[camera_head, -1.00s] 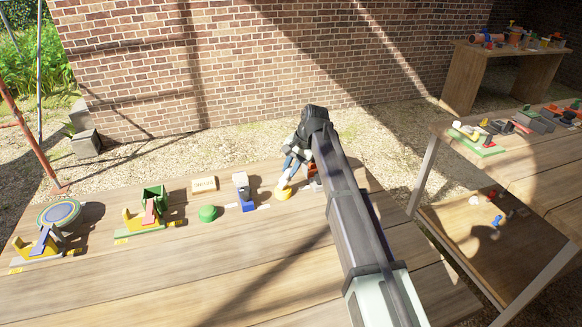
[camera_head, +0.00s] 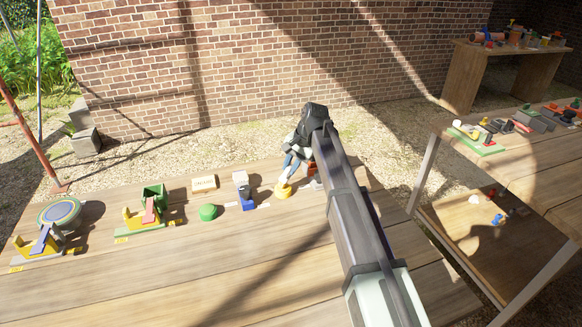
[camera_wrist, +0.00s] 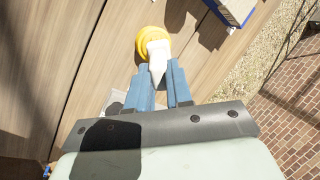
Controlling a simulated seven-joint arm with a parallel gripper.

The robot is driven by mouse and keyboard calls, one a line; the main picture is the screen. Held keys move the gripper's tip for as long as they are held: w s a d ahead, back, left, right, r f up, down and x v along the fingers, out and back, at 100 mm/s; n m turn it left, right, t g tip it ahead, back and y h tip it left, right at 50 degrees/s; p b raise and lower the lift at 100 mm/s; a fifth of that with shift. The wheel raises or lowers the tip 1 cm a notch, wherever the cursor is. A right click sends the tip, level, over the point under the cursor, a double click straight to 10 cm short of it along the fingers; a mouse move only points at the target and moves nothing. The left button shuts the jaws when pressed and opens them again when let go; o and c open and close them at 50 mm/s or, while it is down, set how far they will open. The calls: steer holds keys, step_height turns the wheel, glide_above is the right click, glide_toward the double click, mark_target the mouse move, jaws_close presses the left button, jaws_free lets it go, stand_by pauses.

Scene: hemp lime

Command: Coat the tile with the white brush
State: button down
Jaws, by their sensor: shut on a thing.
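My gripper (camera_wrist: 163,82), with blue fingers, is shut on a white tapered thing (camera_wrist: 157,58), seemingly the white brush. In the head view, my gripper (camera_head: 291,163) is over the far edge of the near table, partly hidden by my own arm. The brush's far end is at a round yellow piece (camera_wrist: 150,36), which also shows in the head view (camera_head: 283,191). I cannot tell whether the brush stands in it or only touches it. No tile is clearly recognisable.
Left of the yellow piece stand a blue-and-white upright block (camera_head: 241,188), a green dome (camera_head: 208,212), a pale lettered block (camera_head: 204,183) and a green bin (camera_head: 155,195). A red block (camera_head: 313,169) is close right of my gripper. The table's front is clear.

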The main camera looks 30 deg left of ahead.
steer(key=shift+r, duration=3.3)
